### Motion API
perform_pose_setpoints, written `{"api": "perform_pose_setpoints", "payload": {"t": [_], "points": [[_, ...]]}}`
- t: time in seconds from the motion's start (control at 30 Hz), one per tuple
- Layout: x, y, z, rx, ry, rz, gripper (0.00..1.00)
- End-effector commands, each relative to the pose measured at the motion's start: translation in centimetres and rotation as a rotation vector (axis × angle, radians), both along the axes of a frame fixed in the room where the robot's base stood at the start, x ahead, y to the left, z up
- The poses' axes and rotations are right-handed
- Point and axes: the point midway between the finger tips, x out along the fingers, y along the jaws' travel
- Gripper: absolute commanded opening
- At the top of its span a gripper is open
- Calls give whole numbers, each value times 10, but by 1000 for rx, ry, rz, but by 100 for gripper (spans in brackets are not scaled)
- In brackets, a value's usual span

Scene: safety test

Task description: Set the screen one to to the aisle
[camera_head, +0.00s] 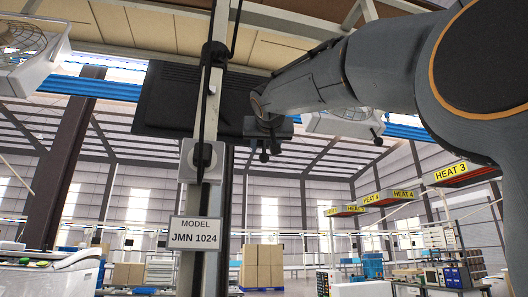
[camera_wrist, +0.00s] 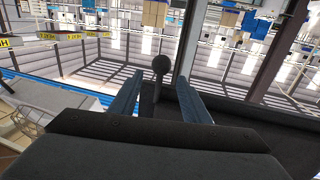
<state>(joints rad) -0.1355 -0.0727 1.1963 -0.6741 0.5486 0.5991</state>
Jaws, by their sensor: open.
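The screen (camera_head: 165,98) is a dark flat panel high on a post in the head view. It also shows as a dark surface at the lower right of the wrist view (camera_wrist: 255,123). My gripper (camera_head: 268,144) is at the right end of the screen in the head view. In the wrist view my gripper (camera_wrist: 160,77) has its two blue-grey fingers apart. A dark round knob on a short stem (camera_wrist: 160,64) stands between them, with visible gaps on both sides. I cannot tell whether my gripper touches the screen.
The vertical post (camera_head: 208,120) carries cables, a grey box (camera_head: 201,160) and a sign reading MODEL JMN 1024 (camera_head: 195,233). Fans (camera_head: 30,55) hang at the upper left. Stacked cartons (camera_head: 263,265) and a white machine (camera_head: 50,273) stand below. Yellow HEAT signs (camera_head: 452,171) hang at right.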

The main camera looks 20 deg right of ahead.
Motion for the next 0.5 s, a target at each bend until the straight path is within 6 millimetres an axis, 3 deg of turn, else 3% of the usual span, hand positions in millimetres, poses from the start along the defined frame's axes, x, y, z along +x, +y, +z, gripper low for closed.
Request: {"api": "perform_pose_setpoints", "payload": {"t": [0.23, 0.5], "points": [[36, -7, 1, -2, 2, -1, 43], [48, -10, 0, -1, 1, -1, 43]]}}
